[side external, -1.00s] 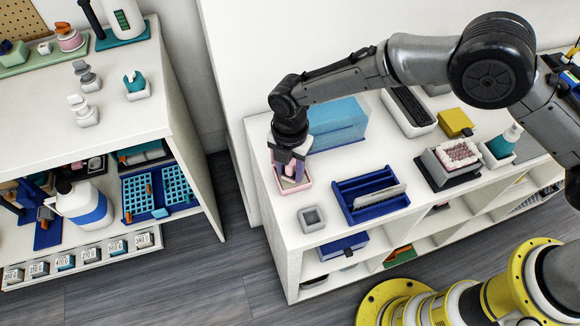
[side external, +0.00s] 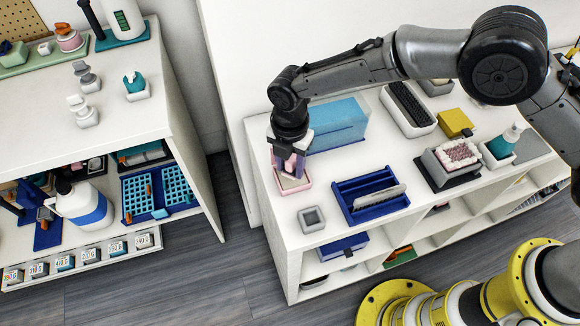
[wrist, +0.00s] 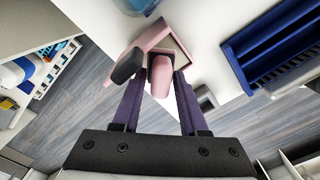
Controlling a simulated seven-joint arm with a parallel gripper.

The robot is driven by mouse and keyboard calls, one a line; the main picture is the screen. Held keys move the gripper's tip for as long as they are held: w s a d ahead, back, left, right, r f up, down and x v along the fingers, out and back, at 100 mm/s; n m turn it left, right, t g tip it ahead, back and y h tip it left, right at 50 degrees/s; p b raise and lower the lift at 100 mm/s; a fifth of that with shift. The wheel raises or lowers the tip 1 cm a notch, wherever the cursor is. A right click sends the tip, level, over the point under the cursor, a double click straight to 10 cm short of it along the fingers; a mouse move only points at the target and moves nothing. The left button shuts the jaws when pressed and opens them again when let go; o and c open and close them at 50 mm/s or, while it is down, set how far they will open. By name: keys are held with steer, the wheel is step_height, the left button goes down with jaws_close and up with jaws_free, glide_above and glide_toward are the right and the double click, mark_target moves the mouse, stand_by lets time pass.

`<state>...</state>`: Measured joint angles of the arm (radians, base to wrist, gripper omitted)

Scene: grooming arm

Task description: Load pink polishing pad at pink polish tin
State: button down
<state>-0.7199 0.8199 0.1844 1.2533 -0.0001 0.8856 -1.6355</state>
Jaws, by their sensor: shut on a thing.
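My gripper (side external: 289,168) points down over the pink polish tin (side external: 294,187) at the left end of the white shelf top. Its purple fingers (wrist: 159,88) are shut on the pink polishing pad (wrist: 161,75), whose rounded pink body shows between them in the wrist view. The tin is a square pink tray with a pale inside, and it also shows behind the pad in the wrist view (wrist: 152,37). The pad is above or at the tin; I cannot tell if they touch. A dark grey rounded piece (wrist: 128,65) sits beside the left finger.
A blue slotted rack (side external: 371,196) stands to the right of the tin, and a small grey square cup (side external: 312,219) is in front. A translucent blue box (side external: 338,122) stands behind. The shelf's left edge is close to the tin.

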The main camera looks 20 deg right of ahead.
mark_target(290, 161)
steer(key=shift+r, duration=2.55)
